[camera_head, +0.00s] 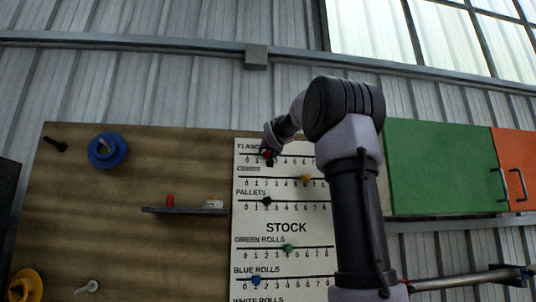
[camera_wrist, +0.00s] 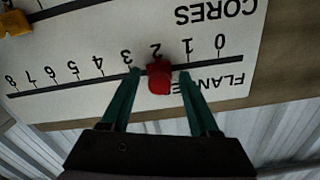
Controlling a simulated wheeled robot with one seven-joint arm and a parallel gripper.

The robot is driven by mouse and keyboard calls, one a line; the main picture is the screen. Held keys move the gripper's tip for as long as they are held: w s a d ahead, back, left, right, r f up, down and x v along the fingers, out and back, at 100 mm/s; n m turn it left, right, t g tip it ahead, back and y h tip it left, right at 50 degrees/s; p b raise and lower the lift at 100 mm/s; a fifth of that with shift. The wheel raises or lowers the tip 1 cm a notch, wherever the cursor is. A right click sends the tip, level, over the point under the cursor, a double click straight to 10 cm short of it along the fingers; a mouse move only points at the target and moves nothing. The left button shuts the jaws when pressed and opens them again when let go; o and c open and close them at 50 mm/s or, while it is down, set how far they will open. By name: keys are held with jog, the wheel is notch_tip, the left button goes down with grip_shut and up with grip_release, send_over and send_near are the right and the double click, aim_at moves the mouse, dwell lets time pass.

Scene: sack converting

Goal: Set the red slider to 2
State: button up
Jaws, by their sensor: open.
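The red slider (camera_wrist: 160,80) sits on the top track of the white stock board, the row whose partly covered label begins "FLAN". In the wrist view, which shows the board upside down, the slider is at the 2 mark or very close to it. My gripper (camera_wrist: 160,73) is open, with one green finger on each side of the slider and visible gaps between them. In the head view my gripper (camera_head: 268,153) is at the top row, and the red slider (camera_head: 266,153) is partly hidden by it.
The yellow slider (camera_head: 306,177) is on the cores row just below. Black (camera_head: 267,201), green (camera_head: 288,248) and blue (camera_head: 256,280) sliders sit on lower rows. A small shelf (camera_head: 184,211) is left of the board, and a green cabinet (camera_head: 440,165) is right.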

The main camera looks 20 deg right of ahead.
jog(key=v, duration=1)
jog(key=shift+s, duration=0.25)
